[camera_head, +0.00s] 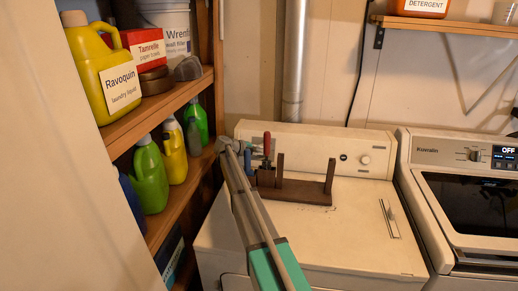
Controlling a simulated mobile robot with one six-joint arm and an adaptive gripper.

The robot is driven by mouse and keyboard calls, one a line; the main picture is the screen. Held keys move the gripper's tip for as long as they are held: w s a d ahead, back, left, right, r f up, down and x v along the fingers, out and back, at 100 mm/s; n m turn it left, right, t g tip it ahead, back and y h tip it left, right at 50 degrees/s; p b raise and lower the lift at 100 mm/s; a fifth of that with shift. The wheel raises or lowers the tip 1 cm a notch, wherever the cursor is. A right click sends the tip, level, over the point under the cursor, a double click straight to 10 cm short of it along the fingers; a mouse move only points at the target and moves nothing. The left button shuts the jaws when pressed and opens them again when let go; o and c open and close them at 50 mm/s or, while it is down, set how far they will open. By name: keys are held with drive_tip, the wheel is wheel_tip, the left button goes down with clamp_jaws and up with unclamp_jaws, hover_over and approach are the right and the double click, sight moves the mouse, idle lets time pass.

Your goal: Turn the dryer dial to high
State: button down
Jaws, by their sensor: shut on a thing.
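The dryer (345,235) is the white machine in the middle, with a raised control panel (315,146) along its back. A round, pale dial (365,160) sits toward the right of that panel; its setting is too small to read. My arm reaches up from the bottom, and my gripper (262,169) is over the dryer's back left, well left of the dial and apart from it. It appears shut on an upright, red-topped thing (267,141); the fingers are small and dark, so the grip itself is hard to see.
A dark wooden stand (305,193) with two upright posts is on the dryer top beside my gripper, left of the dial. Shelves with bottles (150,178) stand close on the left. A washer (465,200) stands on the right. The dryer top's front right is mostly clear.

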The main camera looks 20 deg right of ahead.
drive_tip(key=m+p, duration=0.1)
drive_tip(key=m+y+p, duration=0.1)
drive_tip(key=shift+r+y+p, duration=0.3)
drive_tip(key=shift+r+p, duration=0.1)
drive_tip(key=m+y+p, duration=0.2)
drive_tip(key=p, duration=0.1)
drive_tip(key=shift+s+d+r+y, duration=0.1)
drive_tip(key=shift+d+y, duration=0.05)
drive_tip(key=shift+y, duration=0.25)
drive_tip(key=m+y+p, duration=0.3)
drive_tip(key=shift+s+d+t, duration=0.1)
drive_tip(key=shift+d+t, duration=0.05)
drive_tip(key=shift+t, duration=0.25)
drive_tip(key=shift+m+y, duration=0.3)
drive_tip(key=c, duration=0.6)
unclamp_jaws()
drive_tip(key=shift+f, duration=0.25)
